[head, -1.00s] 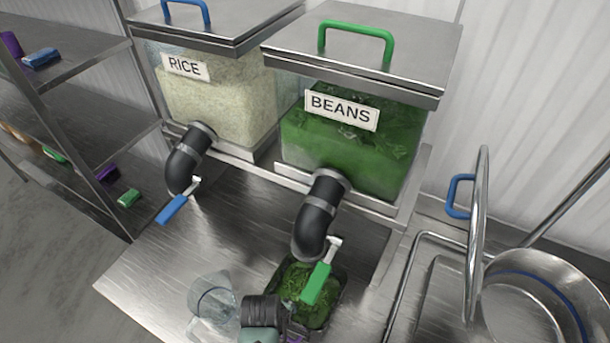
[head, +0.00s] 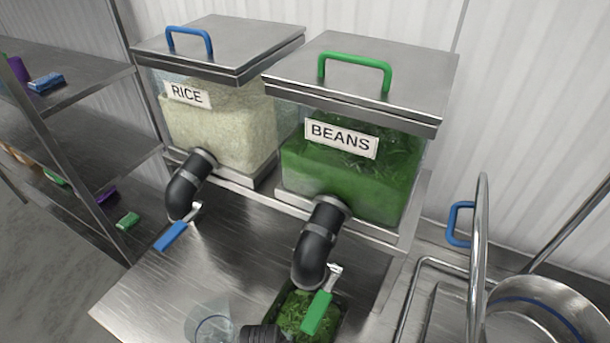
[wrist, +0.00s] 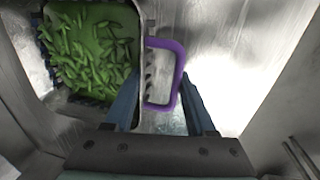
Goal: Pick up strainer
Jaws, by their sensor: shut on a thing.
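The strainer is a dark, roughly square basket (wrist: 137,88) with green beans in it and a purple handle (wrist: 167,43) on its side. In the head view the basket (head: 336,322) stands under the beans spout, partly hidden by the green lever and cut by the lower edge. My gripper (wrist: 163,88) has its two blue fingers on either side of the purple handle and is shut on it. In the head view only a dark part of my arm shows, to the left of the basket.
The beans dispenser (head: 355,185) has a black spout (head: 316,250) and green lever (head: 318,312) just above the basket. The rice dispenser (head: 225,130) is at left. A clear container (head: 208,325) stands left of the basket. A metal pot (head: 540,305) is at right.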

